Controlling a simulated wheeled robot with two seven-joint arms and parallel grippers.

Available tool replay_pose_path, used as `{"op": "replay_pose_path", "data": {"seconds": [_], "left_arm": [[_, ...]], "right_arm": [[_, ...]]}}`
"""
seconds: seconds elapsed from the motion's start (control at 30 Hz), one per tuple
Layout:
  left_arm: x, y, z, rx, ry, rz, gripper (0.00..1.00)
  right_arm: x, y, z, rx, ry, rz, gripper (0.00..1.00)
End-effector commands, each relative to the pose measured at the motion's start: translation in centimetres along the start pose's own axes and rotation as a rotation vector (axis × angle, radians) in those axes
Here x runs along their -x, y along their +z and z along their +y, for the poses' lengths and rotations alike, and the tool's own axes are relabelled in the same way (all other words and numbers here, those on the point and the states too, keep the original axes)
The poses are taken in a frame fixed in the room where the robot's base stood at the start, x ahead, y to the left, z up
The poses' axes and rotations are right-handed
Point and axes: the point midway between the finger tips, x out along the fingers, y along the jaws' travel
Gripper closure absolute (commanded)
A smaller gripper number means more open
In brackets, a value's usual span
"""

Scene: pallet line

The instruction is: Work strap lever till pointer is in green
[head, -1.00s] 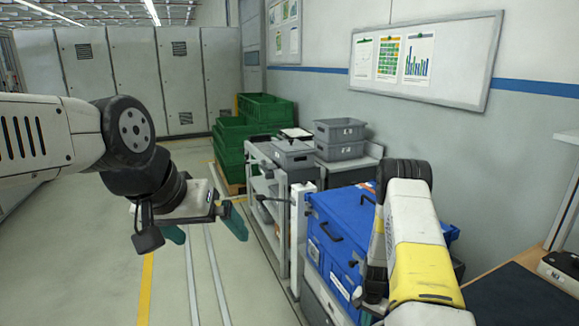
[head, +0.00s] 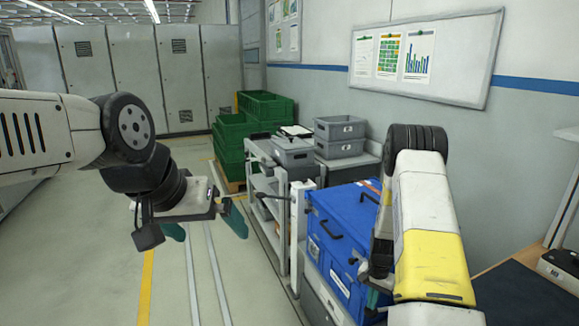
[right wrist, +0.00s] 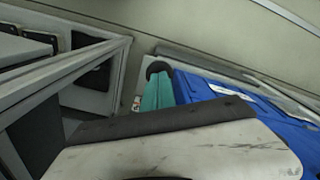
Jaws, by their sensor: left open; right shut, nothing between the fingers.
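A white post (head: 298,225) stands at the left edge of a large blue box (head: 342,230). A thin black lever (head: 272,197) sticks out to the left from near its top. I cannot make out a pointer or a green zone. My left gripper (head: 205,228) is open and empty, left of the post and apart from it. My right gripper (head: 376,300) is at the box's near right side, partly hidden by my arm. In the right wrist view its teal fingers (right wrist: 158,94) are together and empty. A round black knob (right wrist: 157,69) shows just past their tips; contact is unclear.
A grey shelf cart (head: 264,190) with grey bins (head: 340,140) stands behind the post. Green crates (head: 262,108) are stacked further back. A dark-topped bench (head: 520,285) is at the right. Open floor (head: 90,260) lies at the left.

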Motion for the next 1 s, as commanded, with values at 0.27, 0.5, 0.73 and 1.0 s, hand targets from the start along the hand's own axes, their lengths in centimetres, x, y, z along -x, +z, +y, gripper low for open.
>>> {"op": "replay_pose_path", "data": {"seconds": [0.27,0.5,0.73,1.0], "left_arm": [[0.0,0.0,0.0,0.0,0.0,0.0,0.0],[0.0,0.0,0.0,0.0,0.0,0.0,0.0],[0.0,0.0,0.0,0.0,0.0,0.0,0.0],[0.0,0.0,0.0,0.0,0.0,0.0,0.0]], "right_arm": [[0.0,0.0,0.0,0.0,0.0,0.0,1.0],[0.1,0.0,0.0,0.0,0.0,0.0,1.0],[2.6,-0.1,0.0,0.0,-0.001,0.003,1.0],[4.9,0.0,0.0,0.0,0.0,0.001,1.0]]}}
